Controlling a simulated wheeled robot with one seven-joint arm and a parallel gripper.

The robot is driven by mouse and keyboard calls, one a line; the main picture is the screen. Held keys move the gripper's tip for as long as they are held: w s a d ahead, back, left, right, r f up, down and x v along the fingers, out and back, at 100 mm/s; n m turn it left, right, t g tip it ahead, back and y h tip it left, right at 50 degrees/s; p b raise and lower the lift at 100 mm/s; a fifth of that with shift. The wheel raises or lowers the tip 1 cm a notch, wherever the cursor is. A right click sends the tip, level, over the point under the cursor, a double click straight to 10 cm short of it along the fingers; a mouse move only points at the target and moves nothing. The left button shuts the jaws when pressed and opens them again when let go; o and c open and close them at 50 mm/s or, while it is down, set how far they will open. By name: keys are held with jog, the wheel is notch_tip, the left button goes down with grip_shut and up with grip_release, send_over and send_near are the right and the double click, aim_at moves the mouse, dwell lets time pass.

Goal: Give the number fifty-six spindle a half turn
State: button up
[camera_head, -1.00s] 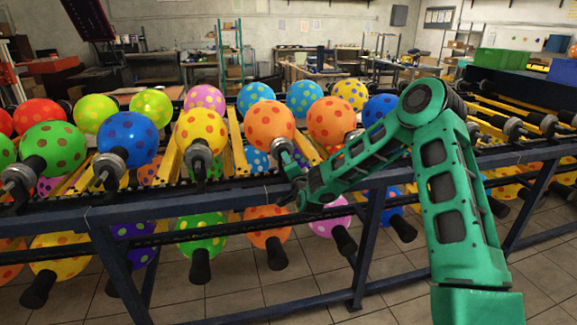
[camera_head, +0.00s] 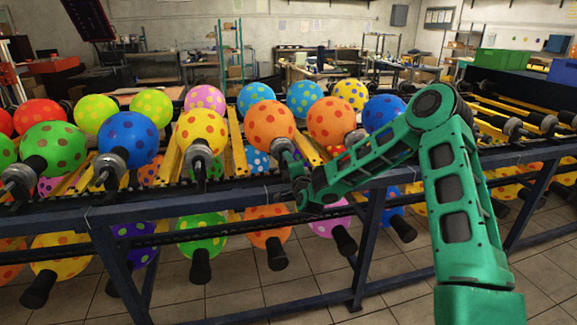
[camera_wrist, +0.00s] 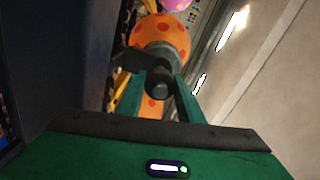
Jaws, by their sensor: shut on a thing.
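My gripper (camera_head: 287,157) is at the front of the rack, at the spindle of an orange balloon with darker dots (camera_head: 270,124). In the wrist view, my two green fingers (camera_wrist: 160,96) stand on either side of the dark, round-ended spindle (camera_wrist: 160,82) and are shut on it. The grey collar (camera_wrist: 160,57) and the same orange balloon (camera_wrist: 162,36) show behind it. In the head view my fingers partly hide this spindle. I can read no number on any spindle, so I cannot tell from markings which is fifty-six.
Neighbouring spindles carry a yellow dotted balloon (camera_head: 201,131) on the left and another orange one (camera_head: 331,121) on the right. The dark blue rack rail (camera_head: 150,208) runs below my gripper. More balloons hang underneath. The tiled floor in front is clear.

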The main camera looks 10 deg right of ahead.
jog(key=o, duration=0.9)
jog(key=shift+d+f, duration=0.3)
jog(key=shift+d, duration=0.05)
jog(key=shift+o, duration=0.9)
jog(key=shift+a+r, duration=0.1)
jog(key=shift+a, duration=0.05)
jog(key=s, duration=0.9)
jog(key=shift+f, duration=0.2)
jog(key=shift+s+r, duration=0.15)
jog(key=shift+s, duration=0.65)
